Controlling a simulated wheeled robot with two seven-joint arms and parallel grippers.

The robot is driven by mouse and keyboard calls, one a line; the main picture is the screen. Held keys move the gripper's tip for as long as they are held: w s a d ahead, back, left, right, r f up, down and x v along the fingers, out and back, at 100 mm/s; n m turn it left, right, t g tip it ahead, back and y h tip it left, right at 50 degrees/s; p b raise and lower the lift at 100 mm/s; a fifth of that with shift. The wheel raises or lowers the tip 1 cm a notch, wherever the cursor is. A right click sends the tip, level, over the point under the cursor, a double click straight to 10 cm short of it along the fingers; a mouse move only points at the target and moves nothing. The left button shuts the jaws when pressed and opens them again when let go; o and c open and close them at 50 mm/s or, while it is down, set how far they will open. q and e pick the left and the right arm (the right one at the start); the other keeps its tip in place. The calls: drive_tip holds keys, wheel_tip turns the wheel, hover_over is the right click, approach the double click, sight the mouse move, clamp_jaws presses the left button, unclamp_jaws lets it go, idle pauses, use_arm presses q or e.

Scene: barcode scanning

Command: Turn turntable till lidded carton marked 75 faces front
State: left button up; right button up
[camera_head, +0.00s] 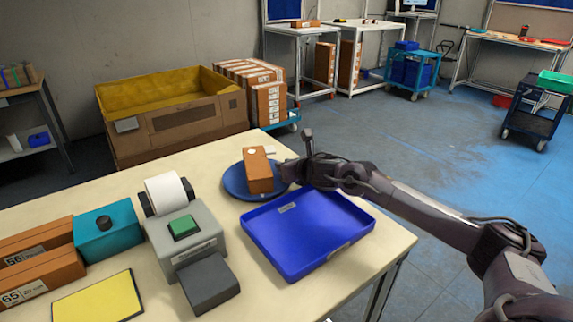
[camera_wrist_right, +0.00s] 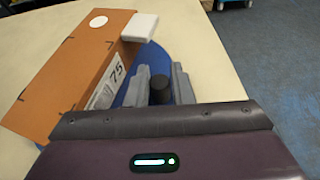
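The blue round turntable (camera_head: 232,185) lies on the table behind the blue tray. An orange carton (camera_head: 257,172) stands on it; in the right wrist view the carton (camera_wrist_right: 70,70) has a white round spot on top and a label marked 75 (camera_wrist_right: 108,85) on the side towards my right gripper. The label does not show in the head view. My right gripper (camera_head: 284,170) is at the turntable's right edge. In the right wrist view its fingers (camera_wrist_right: 160,85) close in on both sides of a black knob (camera_wrist_right: 158,91). My left gripper is out of view.
A small white block (camera_wrist_right: 139,27) stands beside the carton's far end. The blue tray (camera_head: 305,232) is empty in front of the turntable. A grey device with a green button (camera_head: 183,227) and a paper roll (camera_head: 166,193) stands left. More cartons (camera_head: 40,278) lie at far left.

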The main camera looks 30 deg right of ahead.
drive_tip(key=o, duration=0.3)
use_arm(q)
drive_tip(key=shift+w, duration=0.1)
use_arm(e)
drive_tip(key=shift+o, duration=0.2)
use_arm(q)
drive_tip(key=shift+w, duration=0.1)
